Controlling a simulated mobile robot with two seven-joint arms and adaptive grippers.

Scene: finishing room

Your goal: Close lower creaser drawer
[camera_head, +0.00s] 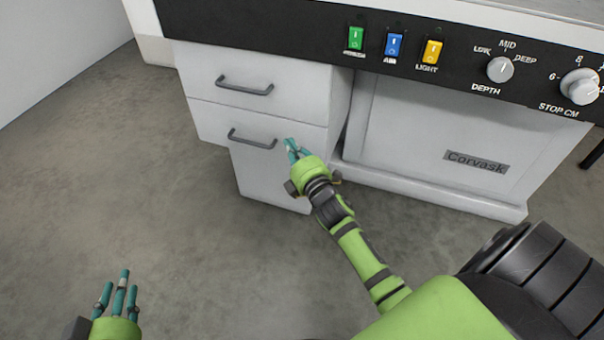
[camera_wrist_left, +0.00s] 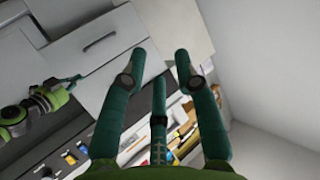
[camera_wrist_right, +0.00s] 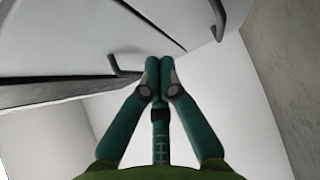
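The white creaser has an upper drawer (camera_head: 217,62) with a grey bar handle (camera_head: 245,85) and a lower drawer (camera_head: 215,118) with a similar handle (camera_head: 252,138). How far the lower drawer stands out is hard to tell; its front looks nearly in line with the upper one. My right gripper (camera_head: 290,145) is at the lower front, right of its handle. Its fingertips are together in the right wrist view (camera_wrist_right: 158,62), with nothing seen between them; contact is unclear. My left gripper (camera_head: 122,280) is open and empty over the floor, its fingers apart in the left wrist view (camera_wrist_left: 161,55).
The creaser's control panel, with green (camera_head: 355,38), blue (camera_head: 394,45) and yellow (camera_head: 432,51) switches and two knobs, overhangs the drawers. A recessed panel marked Corvask (camera_head: 410,125) lies right of them. The floor (camera_head: 120,170) left of the drawers is clear.

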